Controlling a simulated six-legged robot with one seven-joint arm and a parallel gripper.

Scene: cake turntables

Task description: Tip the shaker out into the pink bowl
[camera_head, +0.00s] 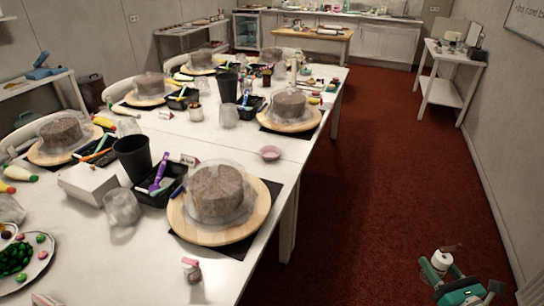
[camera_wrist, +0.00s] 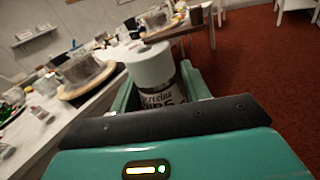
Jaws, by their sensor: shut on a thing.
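My gripper (camera_head: 442,268) is at the lower right in the head view, over the red floor and well right of the table. It is shut on a shaker (camera_head: 441,260) with a white top, which looks roughly upright.
The long white table (camera_head: 150,242) holds several cakes on wooden turntables; the nearest turntable (camera_head: 205,234) is in front of the bowl. Black cups and tool trays fill the middle. The red floor (camera_head: 380,170) is clear.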

